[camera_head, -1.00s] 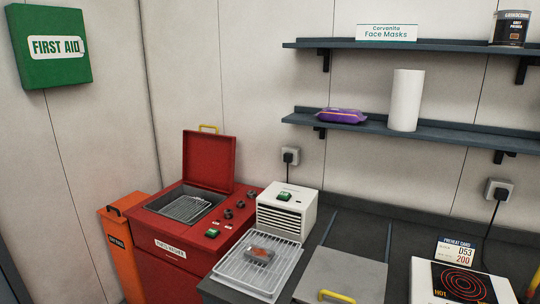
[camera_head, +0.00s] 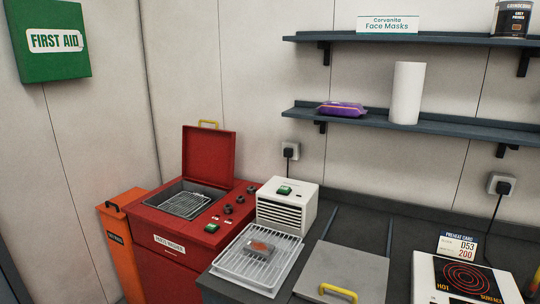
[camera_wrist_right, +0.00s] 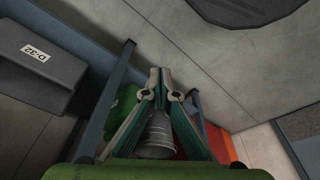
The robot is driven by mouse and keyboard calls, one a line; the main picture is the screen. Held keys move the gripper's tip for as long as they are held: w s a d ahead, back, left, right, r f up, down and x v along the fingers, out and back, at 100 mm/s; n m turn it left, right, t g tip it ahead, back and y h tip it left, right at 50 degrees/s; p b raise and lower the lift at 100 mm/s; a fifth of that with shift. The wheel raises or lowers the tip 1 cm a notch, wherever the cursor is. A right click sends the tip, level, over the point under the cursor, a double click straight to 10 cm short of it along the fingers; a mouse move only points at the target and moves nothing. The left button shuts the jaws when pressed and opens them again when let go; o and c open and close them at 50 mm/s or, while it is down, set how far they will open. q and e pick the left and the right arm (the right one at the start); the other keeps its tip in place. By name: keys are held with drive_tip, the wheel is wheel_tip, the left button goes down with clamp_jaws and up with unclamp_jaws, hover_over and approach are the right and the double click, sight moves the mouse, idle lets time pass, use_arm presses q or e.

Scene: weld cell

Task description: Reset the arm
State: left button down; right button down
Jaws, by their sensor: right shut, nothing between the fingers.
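My right gripper (camera_wrist_right: 160,78) shows in the right wrist view, its two fingers meeting at the tips with nothing between them. A ridged grey metal shape (camera_wrist_right: 157,135) shows behind the fingers; I cannot tell what it is. Neither gripper shows in the head view, and my left gripper is out of sight.
A red parts washer (camera_head: 170,250) stands with its lid up, beside an orange bin (camera_head: 122,258). A white vented unit (camera_head: 287,205), a wire rack tray (camera_head: 262,276) and a hot plate (camera_head: 465,280) sit on the counter. A grey D-32 box (camera_wrist_right: 38,66) shows in the wrist view.

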drive_tip(key=s+d+f+g+b, duration=0.1)
drive_tip(key=s+d+f+b, duration=0.1)
drive_tip(key=s+f, duration=1.5)
wheel_tip(320, 180, down, 2)
drive_tip(key=shift+s+d+f, duration=0.2)
drive_tip(key=shift+d+f, duration=0.05)
drive_tip(key=shift+d, duration=0.3)
